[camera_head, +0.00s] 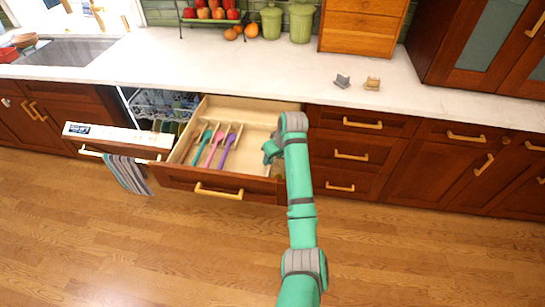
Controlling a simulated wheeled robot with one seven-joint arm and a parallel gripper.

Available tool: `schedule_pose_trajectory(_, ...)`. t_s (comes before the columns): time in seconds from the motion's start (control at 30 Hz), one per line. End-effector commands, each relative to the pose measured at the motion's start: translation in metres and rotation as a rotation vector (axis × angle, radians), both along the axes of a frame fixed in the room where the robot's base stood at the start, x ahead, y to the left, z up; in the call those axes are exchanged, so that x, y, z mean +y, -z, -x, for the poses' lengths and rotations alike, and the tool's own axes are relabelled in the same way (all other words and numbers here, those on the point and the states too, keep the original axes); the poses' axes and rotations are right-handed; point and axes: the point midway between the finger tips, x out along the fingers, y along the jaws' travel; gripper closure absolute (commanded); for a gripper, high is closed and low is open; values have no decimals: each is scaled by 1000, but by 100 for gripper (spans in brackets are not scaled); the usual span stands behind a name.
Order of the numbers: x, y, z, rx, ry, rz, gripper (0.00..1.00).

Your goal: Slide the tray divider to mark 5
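The open wooden drawer (247,190) holds a pale tray with thin upright dividers (241,137). Coloured utensils lie between them on the left side, including a pink one (215,143) and a purple one (228,148). I cannot tell which divider is the movable one, and no numbered marks are legible. My gripper (269,153) is over the right part of the drawer, low and partly covered by my own arm. Its fingers are too small to tell whether they are open, shut or touching a divider.
The dishwasher (112,136) stands partly open left of the drawer, with a striped towel (128,174) on its handle. The white counter (200,70) runs behind, with two small objects (372,83) on it. Closed drawers (350,153) lie right. The wooden floor (150,250) is clear.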

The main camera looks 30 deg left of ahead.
Motion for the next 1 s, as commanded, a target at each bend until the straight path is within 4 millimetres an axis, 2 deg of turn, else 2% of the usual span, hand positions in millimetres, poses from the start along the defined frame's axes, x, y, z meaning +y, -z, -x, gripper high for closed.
schedule_pose_trajectory(0.27,1,-6,2,0,-4,-1,58)
schedule_pose_trajectory(0.37,-3,-17,4,-3,-4,-2,58)
schedule_pose_trajectory(0.7,-27,-74,15,-2,1,-2,58)
schedule_pose_trajectory(0.83,-33,-90,18,-2,2,-1,58)
schedule_pose_trajectory(1.0,-38,-99,20,0,2,0,58)
